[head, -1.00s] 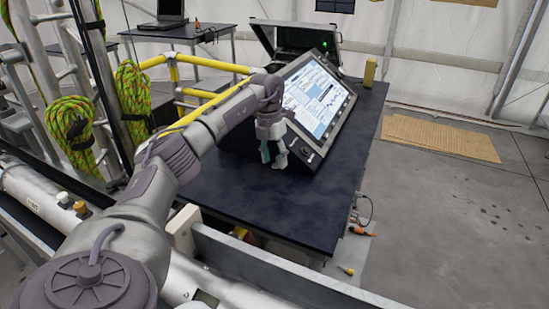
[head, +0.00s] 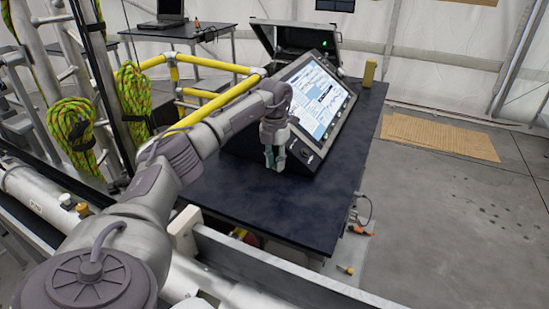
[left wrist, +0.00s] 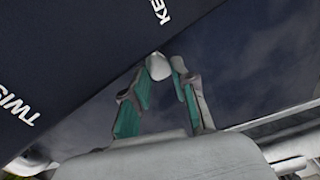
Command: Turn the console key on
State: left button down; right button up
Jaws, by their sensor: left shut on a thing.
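The console (head: 316,92) stands on the dark table with its lit, tilted screen facing right and toward me. My left gripper (head: 275,160) is at the console's lower front edge. In the left wrist view its green-padded fingers (left wrist: 160,82) are closed in around a small pale knob, which looks like the console key (left wrist: 158,66). White letters reading "KE" and "TWIS" show on the dark console panel (left wrist: 80,55), partly cut off. In the head view the key is hidden behind the gripper. My right gripper is not in view.
The dark table (head: 262,212) is mostly bare in front of the console. An open case (head: 293,42) stands behind the console, and a yellow object (head: 369,72) is at the table's back right. Yellow railing (head: 205,68) and coiled ropes (head: 72,128) are at the left.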

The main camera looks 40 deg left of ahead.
pick_arm(q)
jog(key=c, duration=0.9)
grip_release()
jog(key=r, duration=1.2)
jog(key=shift+w+d, duration=0.1)
jog(key=shift+w, duration=0.1)
jog(key=shift+f, duration=0.1)
